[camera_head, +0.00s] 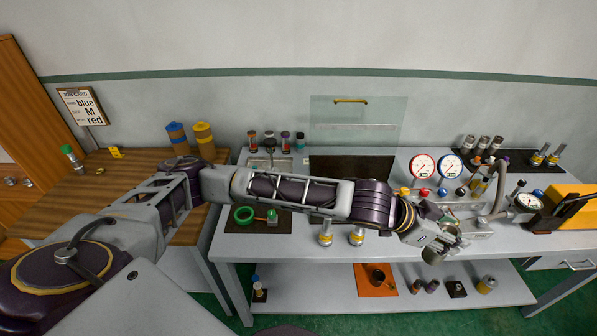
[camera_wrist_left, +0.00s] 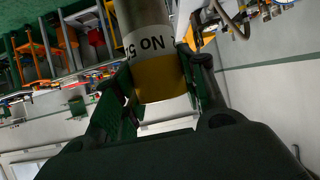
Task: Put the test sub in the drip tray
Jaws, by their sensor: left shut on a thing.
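My left gripper (camera_head: 441,245) reaches over the front right part of the grey bench and is shut on a test sub. In the left wrist view the sub (camera_wrist_left: 152,55) is a grey metal cylinder with a white "No 5" label and a yellow band, between the two green fingers (camera_wrist_left: 158,100). In the head view the gripper partly hides it. A dark, shallow rectangular area (camera_head: 350,168) lies at the back of the bench below a glass panel; I cannot tell whether it is the drip tray. My right gripper is not in view.
Two yellow-banded cylinders (camera_head: 326,238) stand at the bench's front edge. Red and blue gauges (camera_head: 423,166) with a pipe fixture stand behind my gripper. A yellow machine (camera_head: 570,208) is at the far right. The lower shelf (camera_head: 330,295) holds an orange mat and small parts.

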